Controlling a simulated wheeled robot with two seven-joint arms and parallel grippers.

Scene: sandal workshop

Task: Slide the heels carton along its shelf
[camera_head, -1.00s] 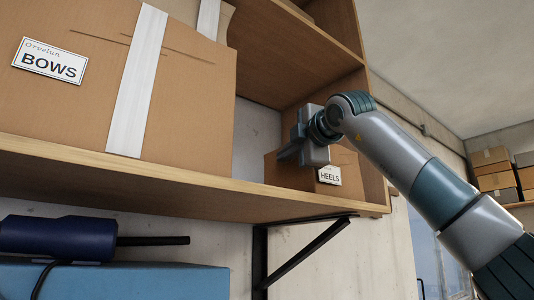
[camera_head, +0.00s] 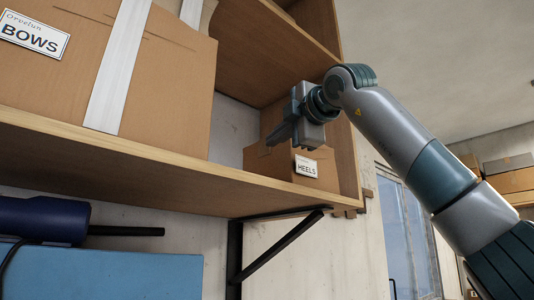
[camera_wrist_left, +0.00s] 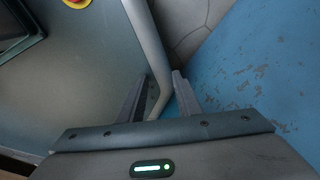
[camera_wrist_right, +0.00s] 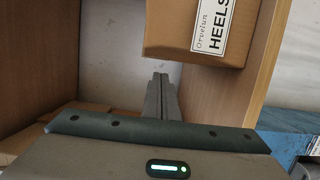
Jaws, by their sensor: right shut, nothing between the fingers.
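The heels carton (camera_head: 285,168) is a brown box with a white HEELS label, on the wooden shelf (camera_head: 190,176) near its right end. It shows large at the top of the right wrist view (camera_wrist_right: 190,35). My right gripper (camera_head: 270,142) is shut and empty, reaching into the shelf in front of the carton's upper part and hiding some of it. In the right wrist view its fingertips (camera_wrist_right: 160,78) are close beside the carton's edge; I cannot tell whether they touch. My left gripper (camera_wrist_left: 160,90) is open in its wrist view, away from the carton.
A big BOWS carton (camera_head: 160,80) fills the shelf's left, with a gap before the heels carton. A side panel (camera_head: 348,150) closes the right end. A black bracket (camera_head: 280,248) is underneath. A blue surface (camera_head: 150,280) with a dark blue tool (camera_head: 45,219) is lower left.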

